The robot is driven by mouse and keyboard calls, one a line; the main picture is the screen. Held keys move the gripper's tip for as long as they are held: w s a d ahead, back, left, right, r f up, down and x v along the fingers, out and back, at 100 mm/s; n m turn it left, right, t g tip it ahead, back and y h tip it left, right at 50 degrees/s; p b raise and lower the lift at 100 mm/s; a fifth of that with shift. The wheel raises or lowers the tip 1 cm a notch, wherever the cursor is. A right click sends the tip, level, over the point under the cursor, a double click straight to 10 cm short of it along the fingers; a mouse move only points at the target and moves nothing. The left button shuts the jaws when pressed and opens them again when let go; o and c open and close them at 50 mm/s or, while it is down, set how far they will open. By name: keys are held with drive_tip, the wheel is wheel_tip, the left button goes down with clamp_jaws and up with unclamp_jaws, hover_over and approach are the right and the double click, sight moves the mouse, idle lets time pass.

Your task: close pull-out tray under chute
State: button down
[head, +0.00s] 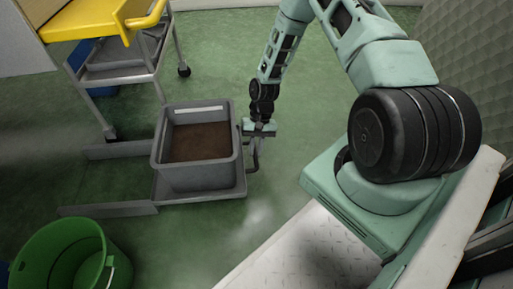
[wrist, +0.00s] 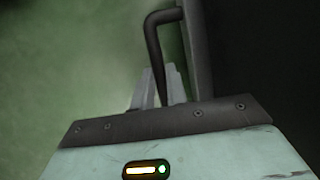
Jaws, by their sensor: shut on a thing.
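The pull-out tray (head: 205,196) is a flat grey platform low over the floor, at the right end of two grey rails (head: 108,210). A grey bin (head: 196,176) with brown material inside stands on it. A dark bent handle (head: 256,152) is on the tray's right side. My gripper (head: 258,134) is at this handle and shut on it. In the wrist view the handle (wrist: 154,35) runs down between the fingers (wrist: 157,92). The yellow chute (head: 100,20) is at the upper left, above a grey wheeled stand.
The wheeled stand (head: 118,72) is behind and left of the bin. A green bucket (head: 72,255) stands on the floor at the lower left, near the front rail. Green floor is clear between the rails and behind the bin.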

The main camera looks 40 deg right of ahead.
drive_tip(key=w+a, duration=0.5)
drive_tip(key=a, duration=0.3)
drive_tip(key=w+a, duration=0.6)
drive_tip(key=a, duration=0.3)
drive_tip(key=w+a, duration=0.6)
drive_tip(key=a, duration=0.2)
drive_tip(key=shift+w+a, duration=0.15)
drive_tip(key=shift+a, duration=0.15)
drive_tip(key=shift+w+a, duration=0.1)
drive_tip(key=shift+a, duration=0.05)
drive_tip(key=c, duration=1.4)
unclamp_jaws()
drive_tip(key=shift+a, duration=0.1)
drive_tip(key=shift+r, duration=0.1)
drive_tip(key=p+v, duration=0.4)
drive_tip(key=v, duration=0.3)
drive_tip(key=shift+w+r+p, duration=0.1)
drive_tip(key=shift+r+p, duration=0.05)
drive_tip(key=shift+p, duration=0.2)
